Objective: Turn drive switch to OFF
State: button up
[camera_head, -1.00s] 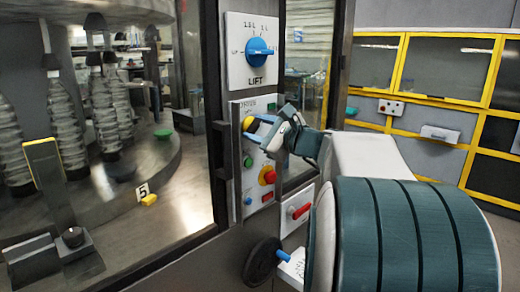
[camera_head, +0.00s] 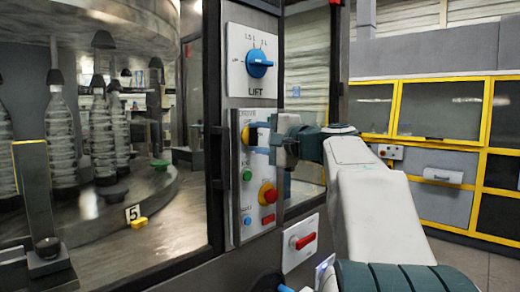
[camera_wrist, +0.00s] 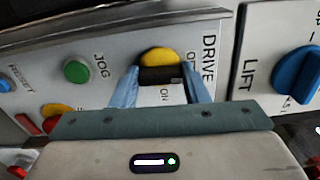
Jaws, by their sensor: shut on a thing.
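The drive switch is a yellow round knob (camera_wrist: 160,57) with a black front. It sits in the wrist view beside the word DRIVE, with ON printed near it and a partly hidden label starting with O. My gripper (camera_wrist: 161,80) has its two blue fingers on either side of the knob, shut on it. In the head view my gripper (camera_head: 262,136) reaches the control panel (camera_head: 235,210) from the right, and the yellow switch (camera_head: 252,136) shows just at its fingertips. Which label the switch points at is hard to tell.
A blue LIFT knob (camera_head: 259,63) is above the drive panel. A green JOG button (camera_head: 247,174) and a red knob (camera_head: 268,193) on yellow lie below my gripper. The machine's glass window is at left.

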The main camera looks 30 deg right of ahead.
jog(key=shift+n+b, duration=0.3)
jog(key=shift+n, duration=0.1)
jog(key=o, duration=1)
jog(key=shift+s, duration=0.1)
jog(key=v, duration=1.3)
jog(key=shift+s+d, duration=0.15)
jog(key=shift+s, duration=0.2)
jog(key=shift+w, duration=0.1)
